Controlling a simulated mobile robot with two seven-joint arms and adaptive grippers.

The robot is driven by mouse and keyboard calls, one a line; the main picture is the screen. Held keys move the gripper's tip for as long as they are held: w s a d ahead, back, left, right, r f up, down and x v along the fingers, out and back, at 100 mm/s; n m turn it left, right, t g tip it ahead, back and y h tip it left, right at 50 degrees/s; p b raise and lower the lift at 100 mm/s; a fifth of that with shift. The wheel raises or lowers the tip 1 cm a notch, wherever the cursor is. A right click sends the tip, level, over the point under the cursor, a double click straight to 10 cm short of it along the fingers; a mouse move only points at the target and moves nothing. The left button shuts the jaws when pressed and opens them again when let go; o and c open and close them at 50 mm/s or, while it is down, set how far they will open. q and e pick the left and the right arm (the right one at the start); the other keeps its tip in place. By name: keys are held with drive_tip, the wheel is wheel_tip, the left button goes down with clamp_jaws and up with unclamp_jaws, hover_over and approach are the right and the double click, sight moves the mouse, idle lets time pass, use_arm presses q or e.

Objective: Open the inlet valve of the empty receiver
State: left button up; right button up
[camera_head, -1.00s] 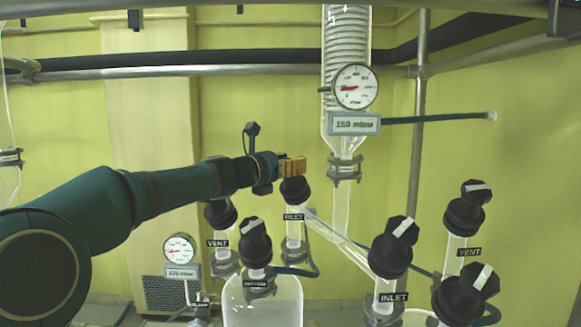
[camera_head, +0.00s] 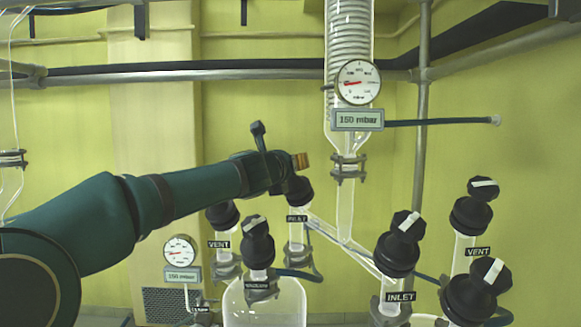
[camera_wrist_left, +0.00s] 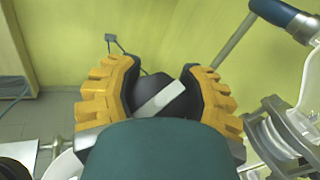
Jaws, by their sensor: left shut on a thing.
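My left gripper (camera_head: 300,163) comes in from the left and is at the black knob of the left inlet valve (camera_head: 297,192), above a small INLET label. In the left wrist view the yellow fingers (camera_wrist_left: 162,98) are closed around this black knob with a white bar (camera_wrist_left: 165,98); the bar lies tilted. The left receiver (camera_head: 265,303) is clear glass at the bottom, cut off by the frame; I see no liquid in its visible part. A second inlet valve (camera_head: 399,252) stands to the right, its white bar tilted. My right gripper is not in view.
A vent valve (camera_head: 222,216) and another black-knobbed valve (camera_head: 257,245) stand close to the gripped one. Another vent valve (camera_head: 472,214) is at the right. A glass condenser (camera_head: 349,100) with a round gauge (camera_head: 358,82) hangs behind, above a 150 mbar display (camera_head: 358,120).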

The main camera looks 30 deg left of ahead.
use_arm(q)
drive_tip(key=shift+f+y, duration=0.2)
drive_tip(key=shift+y, duration=0.1)
drive_tip(key=n+g+y+b, duration=0.1)
drive_tip(key=n+y, duration=0.1)
drive_tip(key=n, duration=0.1)
drive_tip(key=shift+a, duration=0.1)
drive_tip(key=shift+a+n+g+y, duration=0.1)
drive_tip(key=shift+n+g+y, duration=0.9)
drive_tip(key=shift+n, duration=0.2)
drive_tip(key=n+g+y+p, duration=0.2)
drive_tip(key=n, duration=0.1)
drive_tip(key=shift+s+a+n+g+p, duration=0.2)
drive_tip(key=shift+n+g+p, duration=0.1)
drive_tip(key=shift+p, duration=0.05)
drive_tip(key=shift+s+a+f+n+g+y+p, duration=0.1)
drive_tip(key=shift+n+g+y+p, duration=0.2)
drive_tip(key=shift+n+g+p, duration=0.25)
drive_tip(key=shift+s+a+f+n+g+y+p, duration=0.1)
drive_tip(key=shift+n+g+y+p, duration=0.2)
drive_tip(key=shift+n+g+p, duration=0.2)
drive_tip(key=o, duration=1.3)
drive_tip(key=shift+d+r, duration=0.1)
